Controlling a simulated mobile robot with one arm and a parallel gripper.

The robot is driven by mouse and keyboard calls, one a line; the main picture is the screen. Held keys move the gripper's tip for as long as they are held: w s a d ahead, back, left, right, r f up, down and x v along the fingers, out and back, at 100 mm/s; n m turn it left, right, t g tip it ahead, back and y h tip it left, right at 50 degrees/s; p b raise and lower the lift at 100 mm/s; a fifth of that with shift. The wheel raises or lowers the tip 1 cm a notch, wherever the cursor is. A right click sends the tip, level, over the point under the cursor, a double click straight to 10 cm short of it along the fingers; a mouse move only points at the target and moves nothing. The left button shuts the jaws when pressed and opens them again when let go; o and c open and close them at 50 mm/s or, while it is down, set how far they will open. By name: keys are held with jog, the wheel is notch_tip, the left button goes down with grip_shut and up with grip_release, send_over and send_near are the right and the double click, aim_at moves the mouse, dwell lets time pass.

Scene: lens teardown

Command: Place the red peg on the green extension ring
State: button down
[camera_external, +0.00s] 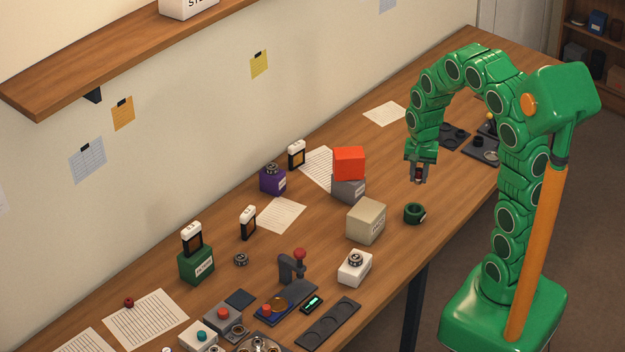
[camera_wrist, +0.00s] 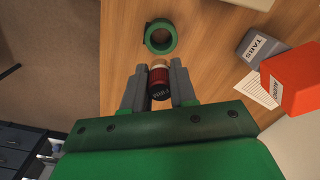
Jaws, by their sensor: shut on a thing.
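My gripper (camera_external: 418,180) is shut on the red peg (camera_wrist: 158,76), a short red cylinder with a pale far end and a dark, lettered near end. The peg sits between both fingers in the wrist view; in the external view it is small and partly hidden by the fingers. The green extension ring (camera_external: 414,219) lies flat on the table, apart from the gripper and below it in the external view. In the wrist view the ring (camera_wrist: 161,51) is just beyond the fingertips, its hole empty. The peg and ring do not touch.
A beige box (camera_external: 365,222) stands left of the ring. A red box (camera_external: 348,162) rests on a grey box (camera_external: 347,189) further back. Dark trays (camera_external: 452,137) lie behind my gripper. A white block (camera_external: 355,268) stands nearer the front.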

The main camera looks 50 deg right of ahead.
aim_at(415, 209)
jog(key=shift+w+f, duration=0.1)
jog(key=shift+f, duration=4.8)
jog(key=c, duration=0.9)
grip_release()
jog(key=shift+f, duration=0.1)
notch_tip(415, 209, up, 12)
jog(key=shift+r, duration=0.15)
